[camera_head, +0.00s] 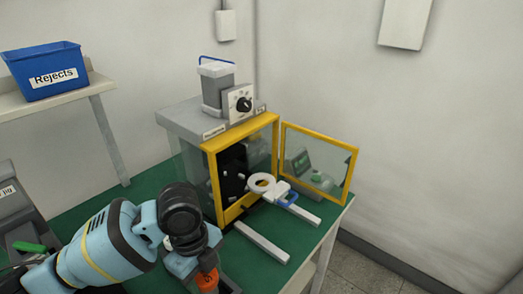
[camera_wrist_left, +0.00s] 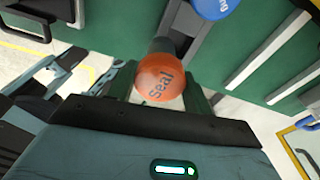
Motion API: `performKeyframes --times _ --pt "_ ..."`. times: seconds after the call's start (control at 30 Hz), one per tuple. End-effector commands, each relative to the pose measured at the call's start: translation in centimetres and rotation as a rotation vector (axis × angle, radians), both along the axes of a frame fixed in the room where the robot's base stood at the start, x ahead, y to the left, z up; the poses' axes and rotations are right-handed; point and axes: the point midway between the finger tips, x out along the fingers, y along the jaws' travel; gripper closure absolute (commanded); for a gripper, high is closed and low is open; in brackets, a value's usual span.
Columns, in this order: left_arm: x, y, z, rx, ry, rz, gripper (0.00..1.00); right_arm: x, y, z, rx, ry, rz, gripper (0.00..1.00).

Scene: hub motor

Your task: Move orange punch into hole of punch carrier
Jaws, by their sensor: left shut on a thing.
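The orange punch (camera_wrist_left: 160,80) has a round knob marked "Seal" and a dark shaft. My left gripper (camera_wrist_left: 158,92) is shut on it, with a finger on each side of the knob. In the head view the orange knob (camera_head: 208,281) shows at the bottom, below my left arm's wrist. A grey bar-like part (camera_wrist_left: 207,28) lies beyond the punch in the wrist view, with a blue round knob (camera_wrist_left: 218,8) by it. I cannot tell whether this part is the punch carrier, and no hole shows clearly. My right gripper is not in view.
A yellow-framed machine (camera_head: 213,125) stands on the green table (camera_head: 268,236) with its door (camera_head: 318,165) open. A white ring-shaped part (camera_head: 262,183) with a blue handle sits at its opening, near pale rails (camera_head: 262,243). A blue Rejects bin (camera_head: 45,70) stands on a shelf at left.

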Motion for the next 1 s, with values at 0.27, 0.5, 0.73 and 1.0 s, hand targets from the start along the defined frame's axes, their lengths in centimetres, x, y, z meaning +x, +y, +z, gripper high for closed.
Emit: performKeyframes --times 0.27,0.5,0.73,1.0 --pt "-0.8 1.7 -0.5 -0.002 0.001 0.587 0.73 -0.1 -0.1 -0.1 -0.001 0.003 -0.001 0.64" --pt "-1.4 3.5 -0.9 -0.002 0.001 1.102 0.73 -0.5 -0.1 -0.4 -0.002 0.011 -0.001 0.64" --pt "-2.1 5.6 -1.2 -0.001 0.000 1.597 0.73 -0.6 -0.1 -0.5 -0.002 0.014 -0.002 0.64" --pt "-2.7 7.5 -1.4 -0.002 0.000 2.001 0.73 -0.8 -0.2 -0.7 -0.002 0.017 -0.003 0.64"
